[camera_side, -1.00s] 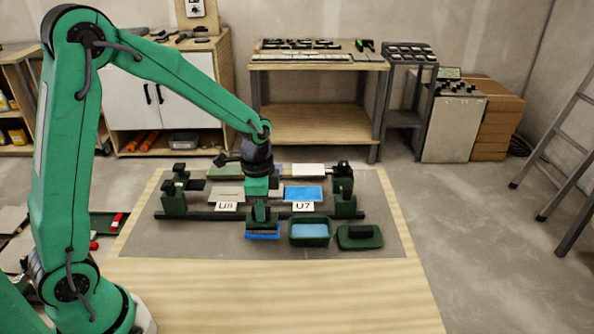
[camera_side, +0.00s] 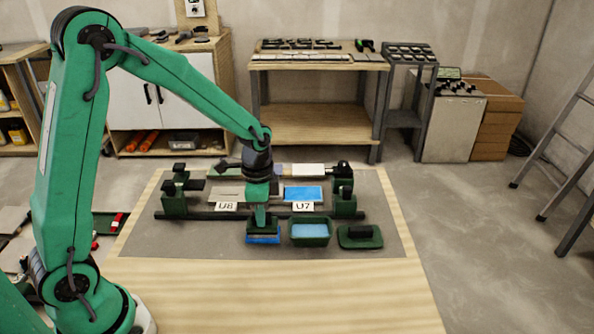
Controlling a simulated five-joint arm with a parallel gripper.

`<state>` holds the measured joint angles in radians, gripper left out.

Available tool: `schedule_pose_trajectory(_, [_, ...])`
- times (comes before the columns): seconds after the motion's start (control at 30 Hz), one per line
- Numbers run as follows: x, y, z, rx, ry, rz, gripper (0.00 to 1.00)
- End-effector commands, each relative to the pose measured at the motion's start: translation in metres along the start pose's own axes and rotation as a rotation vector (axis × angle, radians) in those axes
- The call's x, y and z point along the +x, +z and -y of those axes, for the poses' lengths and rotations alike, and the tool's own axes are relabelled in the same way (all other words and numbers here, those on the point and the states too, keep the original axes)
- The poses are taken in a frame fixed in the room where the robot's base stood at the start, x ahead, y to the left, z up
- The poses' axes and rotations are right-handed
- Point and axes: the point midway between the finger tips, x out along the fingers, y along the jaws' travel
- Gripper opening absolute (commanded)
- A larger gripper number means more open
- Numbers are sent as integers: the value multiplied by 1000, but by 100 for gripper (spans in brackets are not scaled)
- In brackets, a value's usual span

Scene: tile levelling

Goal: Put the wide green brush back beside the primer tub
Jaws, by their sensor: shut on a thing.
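The wide green brush (camera_side: 263,233) is upright with its blue bristles downward, just left of the primer tub. My gripper (camera_side: 261,216) is above it and shut on its handle, which is partly hidden. The bristles are at or close to the grey mat (camera_side: 200,243); I cannot tell whether they touch. The primer tub (camera_side: 310,240) is a dark green tray with light blue primer inside. A narrow gap shows between brush and tub.
A green float with a black handle (camera_side: 360,237) lies right of the tub. Behind stand green clamps on a dark rail (camera_side: 230,216), the U8 label (camera_side: 227,206), the U7 label (camera_side: 303,206) and a blue-coated tile (camera_side: 304,193). The front of the wooden table (camera_side: 280,290) is clear.

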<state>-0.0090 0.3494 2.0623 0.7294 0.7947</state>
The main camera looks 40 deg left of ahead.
Motion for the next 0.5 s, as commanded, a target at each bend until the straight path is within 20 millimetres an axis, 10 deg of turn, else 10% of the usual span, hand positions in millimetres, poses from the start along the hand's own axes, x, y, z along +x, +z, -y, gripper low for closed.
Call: schedule_pose_trajectory(0.5, [9,0,0,0,0,0,0])
